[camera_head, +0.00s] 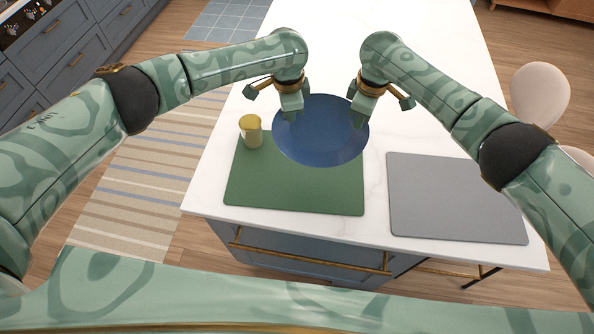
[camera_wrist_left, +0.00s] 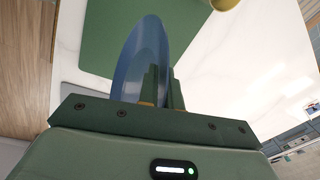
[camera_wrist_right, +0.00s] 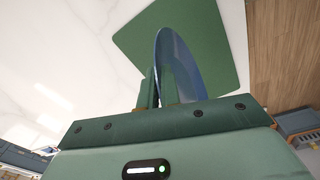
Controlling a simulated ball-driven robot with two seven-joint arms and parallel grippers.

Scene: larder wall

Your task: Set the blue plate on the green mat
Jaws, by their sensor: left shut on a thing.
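The blue plate (camera_head: 318,140) is a wide, shallow round dish. It appears held above the far right part of the green mat (camera_head: 260,185), overlapping the mat's back edge in the head view. My left gripper (camera_head: 291,112) is shut on the plate's left rim; the left wrist view shows the plate (camera_wrist_left: 148,55) edge-on at its fingers. My right gripper (camera_head: 359,112) is at the plate's right rim, and the right wrist view shows the plate (camera_wrist_right: 178,65) beside its fingers. I cannot tell how tightly these fingers close. The gap between plate and mat is hard to judge.
A yellow cup (camera_head: 250,131) stands at the mat's back left corner, close to the plate's left side. A grey mat (camera_head: 450,200) lies empty to the right. The white counter (camera_head: 405,55) is clear behind. A pale chair (camera_head: 540,95) stands at the right.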

